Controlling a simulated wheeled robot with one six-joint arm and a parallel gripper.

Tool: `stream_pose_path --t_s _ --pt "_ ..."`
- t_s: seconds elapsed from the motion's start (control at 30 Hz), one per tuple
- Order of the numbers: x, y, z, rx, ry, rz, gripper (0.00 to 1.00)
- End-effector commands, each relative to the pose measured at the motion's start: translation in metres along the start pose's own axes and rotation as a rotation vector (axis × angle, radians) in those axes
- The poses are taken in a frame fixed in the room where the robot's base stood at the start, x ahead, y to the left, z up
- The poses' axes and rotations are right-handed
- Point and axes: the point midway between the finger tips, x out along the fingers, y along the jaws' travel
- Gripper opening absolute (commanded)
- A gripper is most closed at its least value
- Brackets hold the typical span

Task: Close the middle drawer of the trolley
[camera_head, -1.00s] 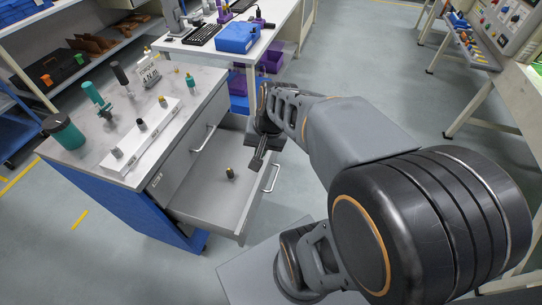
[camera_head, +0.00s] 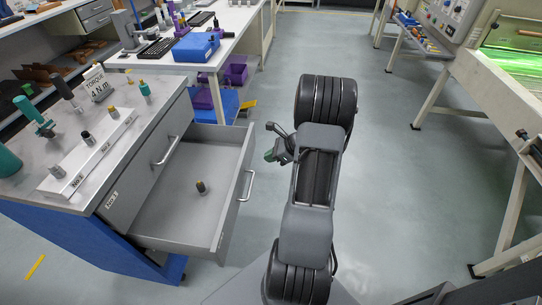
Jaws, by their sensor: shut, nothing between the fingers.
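The trolley (camera_head: 150,101) stands at the left, with a grey top and blue side panel. Its middle drawer (camera_head: 165,222) is pulled out and open, with a metal handle (camera_head: 247,186) on its front. My gripper (camera_head: 272,152) is small in view, to the right of the open drawer's front and apart from the handle. It is shut and empty. My arm partly hides its far side.
On the trolley top are a white numbered rack (camera_head: 92,155) with sockets, a torque sign (camera_head: 98,84) and several tools. A white bench (camera_head: 188,62) with a blue box (camera_head: 196,46) stands behind. The floor right of my arm is clear up to the right benches.

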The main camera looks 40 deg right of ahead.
Motion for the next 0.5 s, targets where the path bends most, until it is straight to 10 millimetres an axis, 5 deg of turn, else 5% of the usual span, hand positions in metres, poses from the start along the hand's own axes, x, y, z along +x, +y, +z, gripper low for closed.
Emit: stream_pose_path --t_s 0.3,0.5 --pt "0.061 0.002 -0.001 -0.003 0.001 0.006 0.0" --pt "0.079 0.001 0.017 -0.006 0.001 0.004 0.0"
